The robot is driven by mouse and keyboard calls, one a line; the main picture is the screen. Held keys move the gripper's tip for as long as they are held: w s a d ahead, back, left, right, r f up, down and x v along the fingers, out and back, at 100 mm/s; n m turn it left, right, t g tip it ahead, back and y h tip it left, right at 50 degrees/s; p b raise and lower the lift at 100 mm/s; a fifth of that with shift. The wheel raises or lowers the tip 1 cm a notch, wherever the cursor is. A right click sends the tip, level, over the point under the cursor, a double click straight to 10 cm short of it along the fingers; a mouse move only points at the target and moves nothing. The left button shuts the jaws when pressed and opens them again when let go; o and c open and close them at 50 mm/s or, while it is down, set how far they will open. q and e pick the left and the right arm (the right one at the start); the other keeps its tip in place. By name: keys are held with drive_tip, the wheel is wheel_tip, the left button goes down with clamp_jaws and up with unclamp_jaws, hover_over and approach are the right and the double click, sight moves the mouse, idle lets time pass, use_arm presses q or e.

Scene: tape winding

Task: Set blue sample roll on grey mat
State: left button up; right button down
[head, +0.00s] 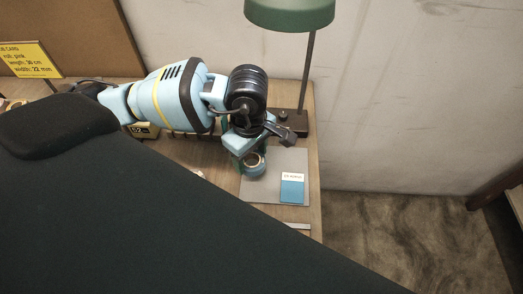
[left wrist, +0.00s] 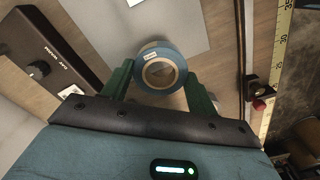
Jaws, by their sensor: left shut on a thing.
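The blue roll (head: 255,169) is a ring of blue tape with a pale brown core. In the left wrist view the blue roll (left wrist: 149,52) sits between the two green fingers of my left gripper (left wrist: 160,88), which is shut on it. In the head view my left gripper (head: 246,155) points down at the left part of the grey mat (head: 262,192), with the roll in front of the mat's left part. I cannot tell whether the roll touches the mat. My right gripper is not in view.
A blue card (head: 292,190) with a white label lies on the mat's right part. A green lamp (head: 290,12) stands behind the mat on a dark base (head: 292,122). A yellow card (head: 28,60) stands at the far left. The table's right edge is close to the mat.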

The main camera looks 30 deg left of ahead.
sight(262, 153)
use_arm(q)
drive_tip(key=w, duration=0.4)
drive_tip(key=shift+w+d+f, duration=0.2)
drive_tip(key=shift+w, duration=0.05)
drive_tip(key=shift+f, duration=1.75)
drive_tip(key=shift+f, duration=0.1)
drive_tip(key=shift+f, duration=0.15)
drive_tip(key=o, duration=0.9)
drive_tip(key=shift+o, duration=0.2)
drive_tip(key=shift+r, duration=0.2)
wheel_tip(262, 153, up, 12)
